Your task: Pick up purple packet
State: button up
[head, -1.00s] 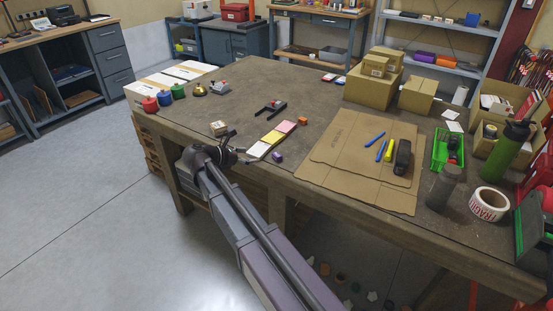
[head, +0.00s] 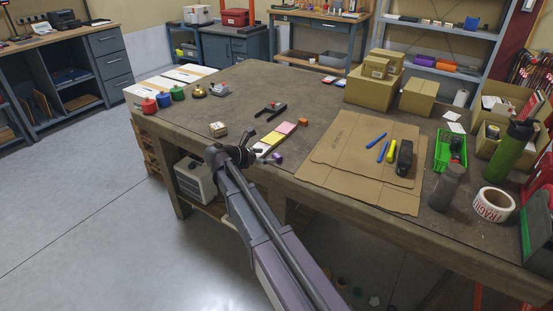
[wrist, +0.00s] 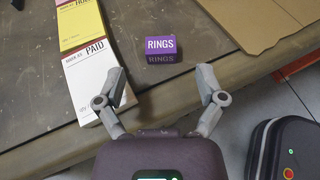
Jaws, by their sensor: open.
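The purple packet (wrist: 161,47) is a small box marked "RINGS", lying on the table near its front edge. It also shows in the head view (head: 277,159), just right of the strip of coloured cards. My gripper (wrist: 163,80) is open and empty in the wrist view, its two fingers spread to the left and right. The packet lies ahead of the fingertips, roughly centred between them and not touched.
White, yellow and pink cards (head: 275,140) lie just left of the packet, close to my left finger. Flat cardboard (head: 330,155) lies to the right. The table's front edge (wrist: 60,145) runs below my gripper.

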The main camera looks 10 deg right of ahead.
aim_at(276, 156)
jog(key=shift+b+x, duration=0.9)
jog(key=shift+x, duration=1.65)
jog(key=shift+s, duration=0.1)
jog(key=shift+r, duration=0.1)
jog(key=c, duration=1.1)
